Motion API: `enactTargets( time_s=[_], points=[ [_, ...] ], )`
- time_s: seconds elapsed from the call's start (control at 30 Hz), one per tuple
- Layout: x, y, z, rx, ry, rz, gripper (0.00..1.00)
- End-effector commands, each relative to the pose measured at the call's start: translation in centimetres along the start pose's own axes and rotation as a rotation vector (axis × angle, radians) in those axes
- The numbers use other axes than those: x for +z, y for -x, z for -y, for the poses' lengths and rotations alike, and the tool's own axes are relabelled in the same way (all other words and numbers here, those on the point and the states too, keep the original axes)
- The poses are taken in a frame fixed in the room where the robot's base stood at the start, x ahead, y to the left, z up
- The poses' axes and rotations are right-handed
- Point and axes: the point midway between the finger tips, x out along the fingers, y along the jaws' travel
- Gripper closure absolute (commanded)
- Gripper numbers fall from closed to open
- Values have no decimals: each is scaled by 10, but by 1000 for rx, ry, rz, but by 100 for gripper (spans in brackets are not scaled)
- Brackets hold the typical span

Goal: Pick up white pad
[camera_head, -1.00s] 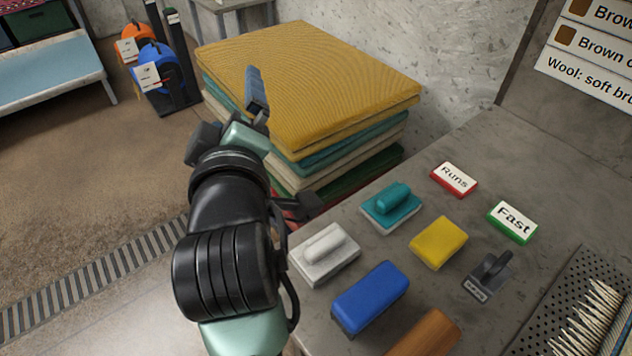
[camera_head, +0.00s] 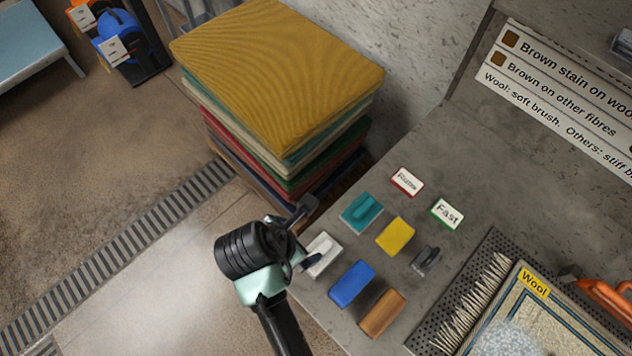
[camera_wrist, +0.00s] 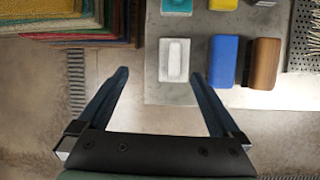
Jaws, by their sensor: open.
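The white pad (camera_head: 322,254) with a raised handle lies at the left edge of the grey bench, and my gripper partly covers it in the head view. In the wrist view the white pad (camera_wrist: 174,60) lies flat beyond the fingertips, closer to the right finger. My gripper (camera_wrist: 160,75) is open and empty, its two fingers spread wide. In the head view my gripper (camera_head: 308,238) is at the bench's left edge, beside the pad.
A blue pad (camera_head: 352,284) and a brown block (camera_head: 383,312) lie close to the white pad. A teal pad (camera_head: 361,212), a yellow sponge (camera_head: 395,235) and a small dark tool (camera_head: 426,260) are nearby. A tall stack of rugs (camera_head: 280,80) stands behind on the left.

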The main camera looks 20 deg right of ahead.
Motion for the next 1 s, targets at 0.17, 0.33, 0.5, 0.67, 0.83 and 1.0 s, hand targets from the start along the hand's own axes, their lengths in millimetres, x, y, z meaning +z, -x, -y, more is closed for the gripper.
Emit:
enactTargets(
  time_s=[0.17,0.33,0.5,0.67,0.83,1.0],
  points=[
    [0,6,19,-70,75,-10,0],
    [-1,-18,24,-80,84,-13,0],
    [-2,-48,25,-77,82,-13,0],
    [-2,-66,26,-74,81,-12,0],
    [-3,-73,27,-73,81,-12,0],
    [-8,-90,32,-76,82,-13,0]
  ],
)
